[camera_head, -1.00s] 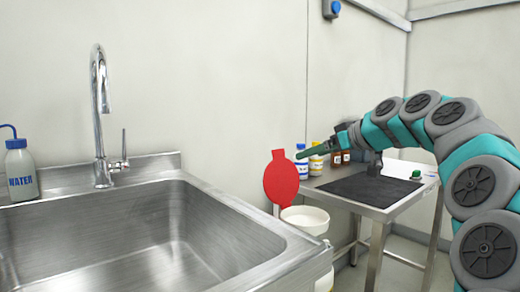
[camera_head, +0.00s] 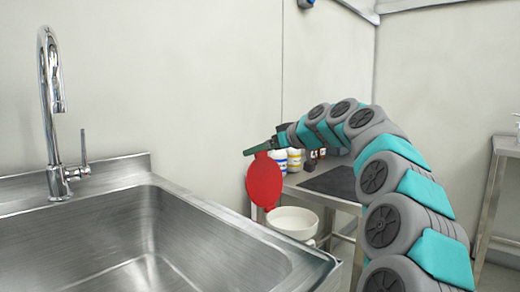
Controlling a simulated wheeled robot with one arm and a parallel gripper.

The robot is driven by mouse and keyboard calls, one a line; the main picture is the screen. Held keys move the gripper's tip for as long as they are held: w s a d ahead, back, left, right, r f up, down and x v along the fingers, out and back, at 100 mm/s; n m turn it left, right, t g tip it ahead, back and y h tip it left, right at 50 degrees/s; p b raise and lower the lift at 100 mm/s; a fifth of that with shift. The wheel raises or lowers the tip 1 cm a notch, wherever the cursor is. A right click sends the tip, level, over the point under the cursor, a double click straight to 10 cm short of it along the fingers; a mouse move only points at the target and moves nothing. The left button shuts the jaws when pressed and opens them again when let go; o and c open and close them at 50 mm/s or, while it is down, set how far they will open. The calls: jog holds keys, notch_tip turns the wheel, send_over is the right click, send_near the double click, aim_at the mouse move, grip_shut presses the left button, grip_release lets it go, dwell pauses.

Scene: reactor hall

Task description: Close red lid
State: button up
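The red lid (camera_head: 264,183) is a round disc standing upright, open, at the left rim of a white round container (camera_head: 293,222). The container stands between the sink and the side table, its opening uncovered. My gripper (camera_head: 258,149) is a dark green tapered tip at the end of my arm, just above the top of the lid. It overlaps the lid's top tab in the picture; I cannot tell whether it touches. The fingers are seen from the side, so I cannot tell whether they are open or shut.
A steel sink (camera_head: 200,213) with a tall faucet (camera_head: 52,110) fills the left and front. A steel side table with a black mat (camera_head: 333,183) stands behind the container, with several small bottles (camera_head: 295,160) at its back. Another metal table (camera_head: 505,146) is at the right edge.

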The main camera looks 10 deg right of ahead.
jog(key=shift+w+a+f, duration=0.15)
jog(key=shift+w+a, duration=0.1)
jog(key=shift+w, duration=0.05)
grip_shut()
dwell(0.6)
